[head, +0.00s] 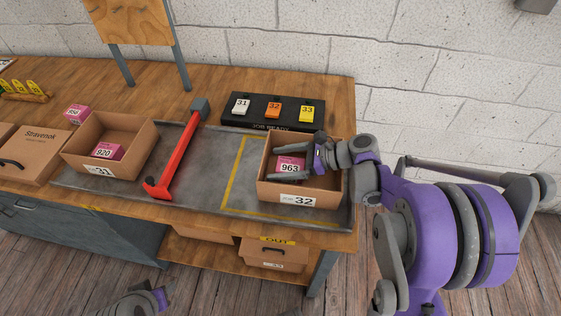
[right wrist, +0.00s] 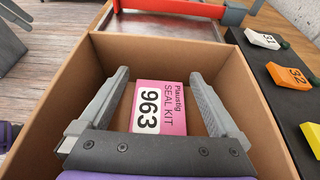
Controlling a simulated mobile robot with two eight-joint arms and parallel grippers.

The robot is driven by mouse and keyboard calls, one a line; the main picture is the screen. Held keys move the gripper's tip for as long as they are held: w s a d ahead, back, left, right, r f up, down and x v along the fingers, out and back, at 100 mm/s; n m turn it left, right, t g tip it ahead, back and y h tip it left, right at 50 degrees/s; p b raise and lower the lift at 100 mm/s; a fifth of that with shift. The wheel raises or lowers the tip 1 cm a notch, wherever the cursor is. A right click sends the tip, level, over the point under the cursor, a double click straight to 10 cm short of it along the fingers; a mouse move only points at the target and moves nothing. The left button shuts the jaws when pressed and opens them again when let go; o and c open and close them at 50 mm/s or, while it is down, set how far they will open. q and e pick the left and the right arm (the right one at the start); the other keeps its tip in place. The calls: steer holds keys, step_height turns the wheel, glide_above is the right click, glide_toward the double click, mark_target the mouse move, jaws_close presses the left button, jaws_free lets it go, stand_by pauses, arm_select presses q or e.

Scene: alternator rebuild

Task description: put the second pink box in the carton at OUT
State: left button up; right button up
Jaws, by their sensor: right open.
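The carton labelled 32 (head: 298,200) stands open inside the yellow outline, above the OUT label (head: 277,240) on the bench front. A pink box marked 963 (head: 290,166) lies label up on its floor; the right wrist view shows it as a seal kit (right wrist: 165,105). My right gripper (head: 298,158) is open in the carton, its two fingers on either side of the pink box, apart from it in the right wrist view. Another pink box, marked 920 (head: 106,152), lies in carton 31 (head: 137,135). My left gripper (head: 140,303) is partly cut off at the bottom edge.
A third pink box (head: 77,114) sits on the wood behind carton 31. A red-handled tool (head: 176,158) lies across the grey mat (head: 200,190) between the cartons. A black JOB READY rack (head: 271,112) with tags 31, 32 and 33 stands behind carton 32. A closed carton (head: 35,153) is at the left.

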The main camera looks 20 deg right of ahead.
steer(key=shift+r, duration=0.2)
steer(key=v, duration=1.2)
steer(key=shift+r+p, duration=0.35)
steer(key=shift+r, duration=0.1)
